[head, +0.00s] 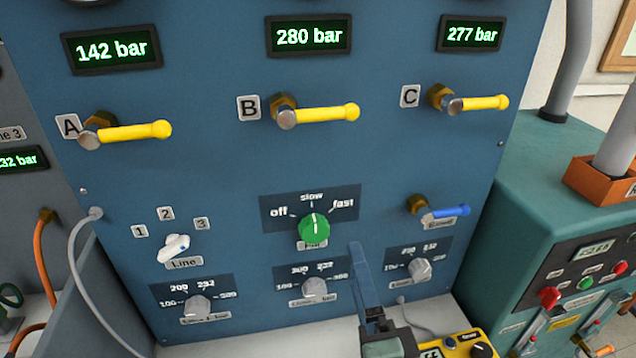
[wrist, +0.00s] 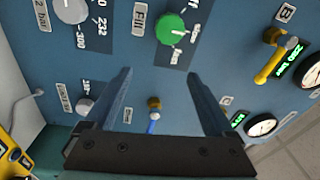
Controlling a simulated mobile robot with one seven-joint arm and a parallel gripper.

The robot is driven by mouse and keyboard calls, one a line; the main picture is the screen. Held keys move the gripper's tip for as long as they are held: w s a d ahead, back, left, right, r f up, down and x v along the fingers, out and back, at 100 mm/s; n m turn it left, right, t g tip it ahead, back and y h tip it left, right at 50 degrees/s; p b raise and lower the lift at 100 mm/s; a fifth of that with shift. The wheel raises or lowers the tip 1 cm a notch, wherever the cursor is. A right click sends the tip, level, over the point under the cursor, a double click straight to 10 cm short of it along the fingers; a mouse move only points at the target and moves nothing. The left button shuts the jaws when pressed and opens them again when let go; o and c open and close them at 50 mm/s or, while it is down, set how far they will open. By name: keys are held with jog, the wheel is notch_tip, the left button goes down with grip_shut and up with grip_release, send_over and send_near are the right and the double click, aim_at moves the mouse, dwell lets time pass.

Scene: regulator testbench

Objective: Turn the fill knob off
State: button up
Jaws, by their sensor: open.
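The fill knob (head: 314,229) is a round green knob on the blue panel, below its off, slow and fast marks. Its white pointer line points up at slow. The label under it is partly covered by the knob in the head view. In the wrist view the green knob (wrist: 170,29) shows at the top, beside a "Fill" label, beyond the fingertips. My gripper (wrist: 160,75) is open and empty, its two blue fingers apart. In the head view my gripper (head: 360,250) is in front of the panel, below and right of the knob, not touching it.
A white line selector (head: 174,247) sits left of the knob, and a blue lever (head: 446,214) right. Grey dials (head: 199,306) line the panel's bottom. Yellow levers (head: 318,113) stick out above. A teal machine (head: 550,230) stands at the right.

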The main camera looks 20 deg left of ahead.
aim_at(316, 235)
jog(key=s+a+r+m+g+p, duration=0.1)
jog(key=s+m+p, duration=0.55)
jog(key=p, duration=0.35)
jog(key=shift+m+y, duration=0.4)
jog(key=shift+m, duration=0.05)
jog(key=p+x, duration=0.2)
jog(key=x, duration=1.1)
jog(key=shift+w+f, duration=0.1)
jog(key=shift+w, duration=0.1)
jog(key=c, duration=1.4)
